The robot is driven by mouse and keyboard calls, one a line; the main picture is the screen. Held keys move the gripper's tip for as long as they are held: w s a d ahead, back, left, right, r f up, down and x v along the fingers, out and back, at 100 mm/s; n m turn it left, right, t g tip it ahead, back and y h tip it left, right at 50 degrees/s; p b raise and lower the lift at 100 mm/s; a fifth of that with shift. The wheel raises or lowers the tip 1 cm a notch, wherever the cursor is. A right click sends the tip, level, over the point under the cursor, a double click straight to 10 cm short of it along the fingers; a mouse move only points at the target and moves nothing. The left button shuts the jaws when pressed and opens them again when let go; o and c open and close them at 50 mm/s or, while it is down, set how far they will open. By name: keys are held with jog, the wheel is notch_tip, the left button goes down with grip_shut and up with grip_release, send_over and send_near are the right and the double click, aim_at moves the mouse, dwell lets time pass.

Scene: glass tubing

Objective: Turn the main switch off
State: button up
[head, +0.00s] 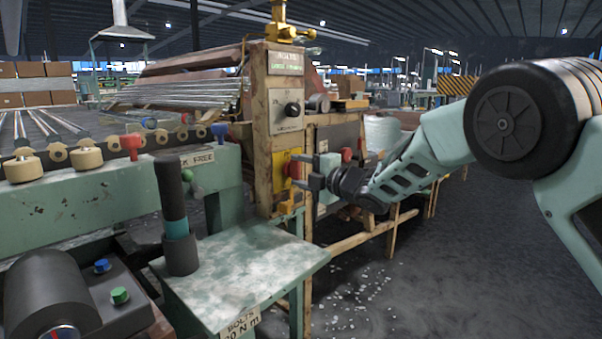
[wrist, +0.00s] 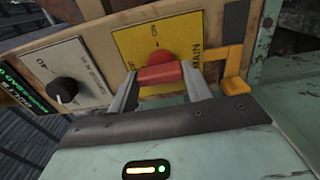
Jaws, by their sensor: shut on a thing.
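The main switch is a red handle (wrist: 160,73) with a round hub on a yellow plate (wrist: 167,38) marked "ON" and "MAIN". In the head view the red switch (head: 292,169) shows on the front of the tan control post, partly hidden by my fingers. My gripper (head: 299,171) reaches it from the right. In the wrist view my gripper (wrist: 162,80) is shut on the red handle, one finger at each end of it. I cannot tell clearly which mark the handle points to.
A black selector knob (wrist: 63,89) on a pale plate sits beside the yellow plate; it also shows higher on the post (head: 292,109). A yellow-orange bracket (wrist: 234,84) is close to my right finger. A green bench (head: 245,270) with a dark upright cylinder (head: 172,205) stands in front.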

jog(key=o, duration=1)
jog(key=p+v, duration=0.1)
jog(key=v, duration=1.6)
jog(key=shift+s+d+f+p, duration=0.1)
jog(key=shift+s+d+p, duration=0.1)
jog(key=shift+p, duration=0.2)
jog(key=shift+a, duration=0.1)
